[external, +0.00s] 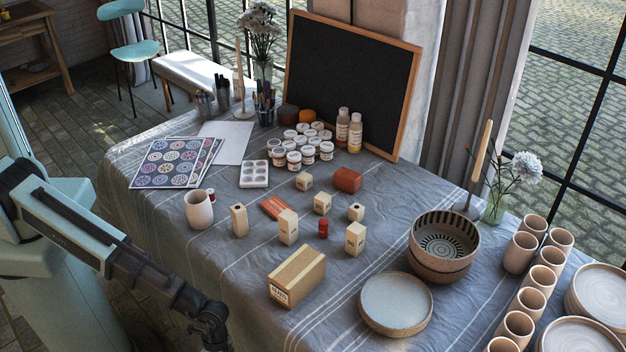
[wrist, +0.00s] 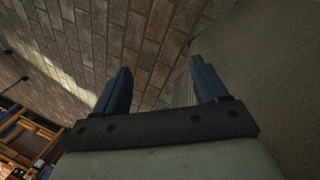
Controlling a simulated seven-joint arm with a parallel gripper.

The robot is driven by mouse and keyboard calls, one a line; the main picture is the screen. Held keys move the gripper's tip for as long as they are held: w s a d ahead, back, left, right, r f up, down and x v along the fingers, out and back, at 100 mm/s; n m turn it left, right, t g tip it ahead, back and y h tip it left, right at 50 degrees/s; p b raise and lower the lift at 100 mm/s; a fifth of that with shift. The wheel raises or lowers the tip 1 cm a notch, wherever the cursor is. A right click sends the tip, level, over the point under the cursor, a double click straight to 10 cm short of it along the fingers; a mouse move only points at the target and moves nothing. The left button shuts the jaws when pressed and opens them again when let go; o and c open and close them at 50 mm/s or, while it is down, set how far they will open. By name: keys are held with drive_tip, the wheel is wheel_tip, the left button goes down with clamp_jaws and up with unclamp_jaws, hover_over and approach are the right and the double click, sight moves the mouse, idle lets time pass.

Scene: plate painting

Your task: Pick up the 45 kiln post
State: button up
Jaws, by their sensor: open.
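Several cream kiln posts stand on the cloth-covered table in the external view: a tall one at the left (external: 239,221), one in the middle (external: 288,228), one at the right (external: 355,239), and shorter ones behind (external: 322,204), (external: 304,182) and (external: 356,212). Some carry small dark marks. They are too small to read, so I cannot tell which post is the 45. My gripper (wrist: 160,66) shows two blue fingers spread apart with nothing between them. In the external view my arm's end is at the lower left, by the table's front edge, apart from the posts.
A cream box (external: 297,276) lies in front of the posts. Bowls (external: 443,245) and a plate (external: 396,304) stand to the right. Bare cloth lies at the front left.

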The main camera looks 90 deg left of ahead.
drive_tip(key=w+d+r+t+h, duration=0.1)
drive_tip(key=w+d+r, duration=0.4)
drive_tip(key=w+r, duration=0.5)
drive_tip(key=w+a+r+n+t, duration=0.1)
drive_tip(key=w+a+r, duration=0.1)
drive_tip(key=w+r, duration=0.7)
drive_tip(key=w+a+r+n+t, duration=0.1)
drive_tip(key=w+r, duration=0.5)
drive_tip(key=r, duration=0.5)
drive_tip(key=w+a+r+n, duration=0.2)
drive_tip(key=w+a+r, duration=0.15)
drive_tip(key=a, duration=0.55)
drive_tip(key=n+g+y, duration=0.2)
drive_tip(key=n+y, duration=0.2)
drive_tip(key=n, duration=0.5)
approach(303, 177)
wheel_tip(303, 177, down, 11)
drive_tip(key=shift+w+d+f, duration=0.1)
drive_tip(key=shift+w+d, duration=0.05)
drive_tip(key=c, duration=1.1)
